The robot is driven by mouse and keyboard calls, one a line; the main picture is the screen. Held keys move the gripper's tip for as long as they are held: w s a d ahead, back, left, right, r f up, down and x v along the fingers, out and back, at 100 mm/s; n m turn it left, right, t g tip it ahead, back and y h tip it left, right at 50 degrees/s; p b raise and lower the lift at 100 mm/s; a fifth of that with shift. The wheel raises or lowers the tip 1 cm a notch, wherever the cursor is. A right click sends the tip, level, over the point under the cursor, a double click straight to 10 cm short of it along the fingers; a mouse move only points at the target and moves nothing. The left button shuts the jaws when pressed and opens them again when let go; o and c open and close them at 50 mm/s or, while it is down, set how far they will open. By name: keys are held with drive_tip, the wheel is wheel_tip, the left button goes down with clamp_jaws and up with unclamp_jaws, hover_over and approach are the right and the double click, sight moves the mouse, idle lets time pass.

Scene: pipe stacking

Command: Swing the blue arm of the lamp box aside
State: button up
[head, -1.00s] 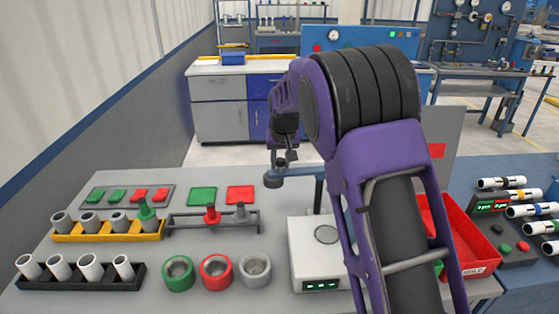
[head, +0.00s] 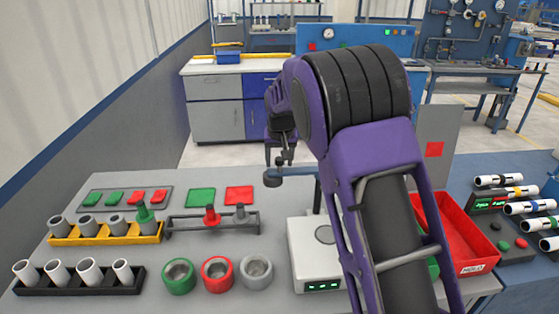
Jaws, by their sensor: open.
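The lamp box (head: 305,255) is a white box with green lights on its front, at the middle front of the table. A blue arm (head: 300,174) reaches left from a post above the box and ends in a dark round head (head: 272,179). My gripper (head: 281,160) is open, pointing down just above and behind this head in the picture; I cannot tell whether it touches. My purple arm covers the right part of the box and some of the post.
Left on the grey table are a yellow rack (head: 105,237), a black rack (head: 80,283) of white pipes, a grey stand (head: 185,227) and several ring fittings (head: 217,274). A red bin (head: 465,250) stands right. Bare table lies left of the lamp box's arm.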

drive_tip(key=a+v, duration=0.1)
drive_tip(key=v, duration=1.6)
drive_tip(key=shift+d+r, duration=0.2)
drive_tip(key=shift+d, duration=0.3)
